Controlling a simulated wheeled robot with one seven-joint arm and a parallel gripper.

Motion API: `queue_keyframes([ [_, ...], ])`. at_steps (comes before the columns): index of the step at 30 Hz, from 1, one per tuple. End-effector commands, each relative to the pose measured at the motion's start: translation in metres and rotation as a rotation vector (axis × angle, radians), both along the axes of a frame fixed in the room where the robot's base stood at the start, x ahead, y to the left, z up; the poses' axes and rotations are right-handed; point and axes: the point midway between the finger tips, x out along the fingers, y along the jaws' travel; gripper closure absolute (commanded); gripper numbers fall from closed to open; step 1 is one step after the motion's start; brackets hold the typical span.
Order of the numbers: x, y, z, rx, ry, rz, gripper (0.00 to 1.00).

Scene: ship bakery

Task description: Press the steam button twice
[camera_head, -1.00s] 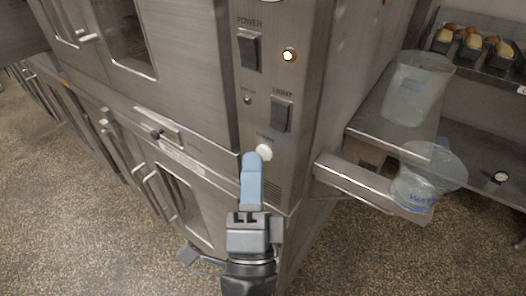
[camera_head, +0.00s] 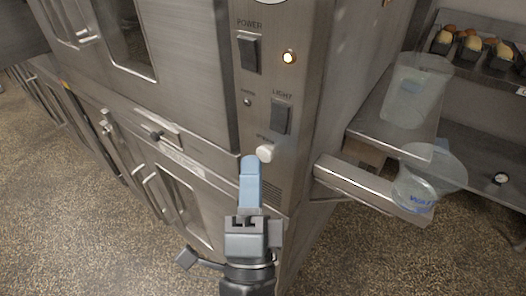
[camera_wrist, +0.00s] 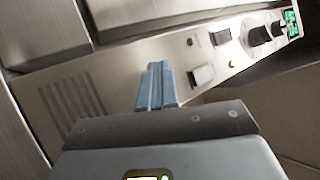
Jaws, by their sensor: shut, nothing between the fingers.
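The steam button (camera_head: 265,153) is a round white knob low on the oven's steel control panel (camera_head: 283,182), with a small label above it. My gripper (camera_head: 250,160) has pale blue fingers, closed together and empty. In the head view the fingertips are just left of and slightly below the button, with a small gap showing. In the wrist view the closed fingers (camera_wrist: 155,75) point at the panel (camera_wrist: 115,75); the button is not visible there and may be behind them.
Above the button are the dark light switch (camera_head: 281,116), the power switch (camera_head: 249,52) and a lit lamp (camera_head: 289,57). Bread tins (camera_head: 473,50) stand farther back.

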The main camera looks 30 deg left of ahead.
Motion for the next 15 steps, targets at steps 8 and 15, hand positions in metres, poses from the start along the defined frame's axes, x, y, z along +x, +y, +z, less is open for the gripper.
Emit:
queue_keyframes([
  [8,-0.0073,0.0003,0.0002,0.001,0.000,0.001,1.00],
  [15,-0.0084,0.0005,0.0003,0.001,0.000,0.001,1.00],
])
